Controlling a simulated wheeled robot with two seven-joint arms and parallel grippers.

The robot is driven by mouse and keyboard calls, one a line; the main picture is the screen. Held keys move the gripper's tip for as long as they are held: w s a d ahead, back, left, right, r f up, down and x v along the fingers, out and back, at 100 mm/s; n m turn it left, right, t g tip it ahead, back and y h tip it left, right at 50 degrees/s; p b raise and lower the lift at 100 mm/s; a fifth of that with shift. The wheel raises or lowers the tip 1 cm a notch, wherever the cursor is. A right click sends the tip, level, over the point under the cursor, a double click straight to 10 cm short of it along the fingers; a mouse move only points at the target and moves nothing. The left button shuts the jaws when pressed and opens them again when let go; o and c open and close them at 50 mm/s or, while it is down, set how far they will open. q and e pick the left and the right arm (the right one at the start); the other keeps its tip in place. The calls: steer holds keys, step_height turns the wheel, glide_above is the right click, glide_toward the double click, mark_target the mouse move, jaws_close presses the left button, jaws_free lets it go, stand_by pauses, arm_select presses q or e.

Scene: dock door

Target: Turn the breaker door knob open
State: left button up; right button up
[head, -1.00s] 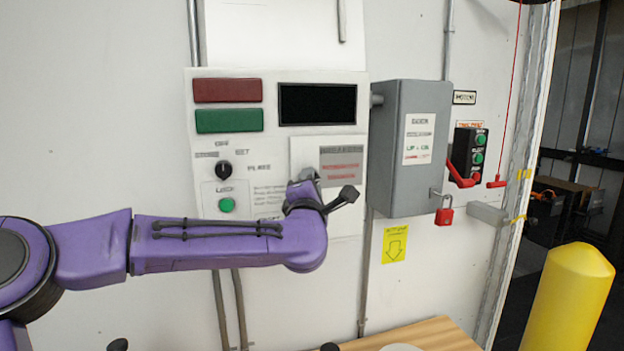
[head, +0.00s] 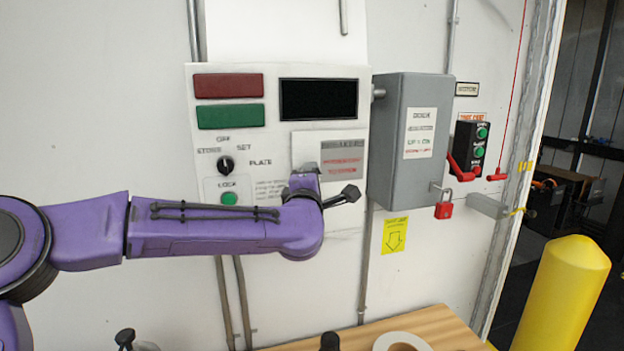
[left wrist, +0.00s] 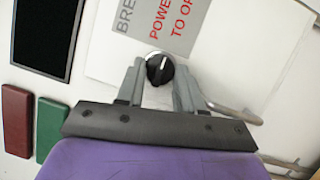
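The breaker door (head: 342,147) is a pale panel with a grey and red label, set in the wall panel, and it looks closed. Its black round knob (left wrist: 159,69) with a white mark shows in the left wrist view, below the label. My left gripper (left wrist: 158,72) is open, with one finger on each side of the knob and narrow gaps seeming to show. I cannot tell whether the fingers touch it. In the head view, my purple left arm reaches across and its wrist hides the knob and fingers. My right gripper is not in view.
A grey box (head: 411,150) with a red padlock (head: 444,209) stands out from the wall to the right. A black selector knob (head: 226,164) and green button (head: 229,198) sit left of the door. A wooden table (head: 440,325) and yellow bollard (head: 563,295) are below right.

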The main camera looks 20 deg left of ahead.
arm_select(q)
steer(key=o, duration=0.4)
steer(key=shift+a, duration=0.1)
steer(key=b+v, duration=0.5)
steer(key=v, duration=0.5)
steer(key=shift+s, duration=0.2)
